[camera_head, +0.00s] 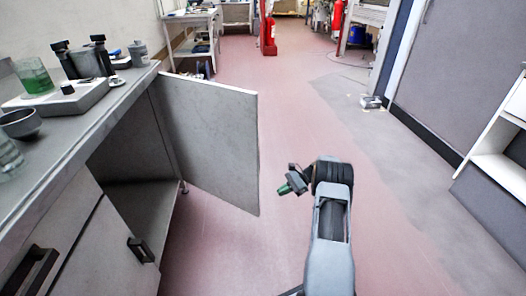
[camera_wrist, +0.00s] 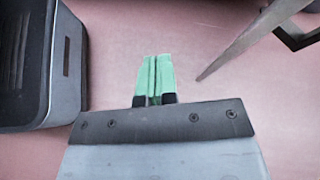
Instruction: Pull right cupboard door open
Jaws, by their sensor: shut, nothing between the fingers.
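The right cupboard door (camera_head: 215,145) is a flat grey panel standing wide open, swung out from the far end of the counter on the left. The dark cupboard inside (camera_head: 130,185) shows beside it. My gripper (camera_head: 287,187) is over the open floor to the right of the door, apart from its free edge, holding nothing. In the wrist view its green fingers (camera_wrist: 154,80) are together over pink floor. A thin slanting bar and a black bracket-like shape (camera_wrist: 300,30) show at the upper right there; I cannot tell whether they belong to the door.
A nearer cupboard front with a black handle (camera_head: 140,250) is at the lower left. The worktop (camera_head: 105,120) holds a green beaker (camera_head: 33,77), bottles and a bowl (camera_head: 20,122). A white shelf unit (camera_head: 495,150) stands at right. The floor between is clear.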

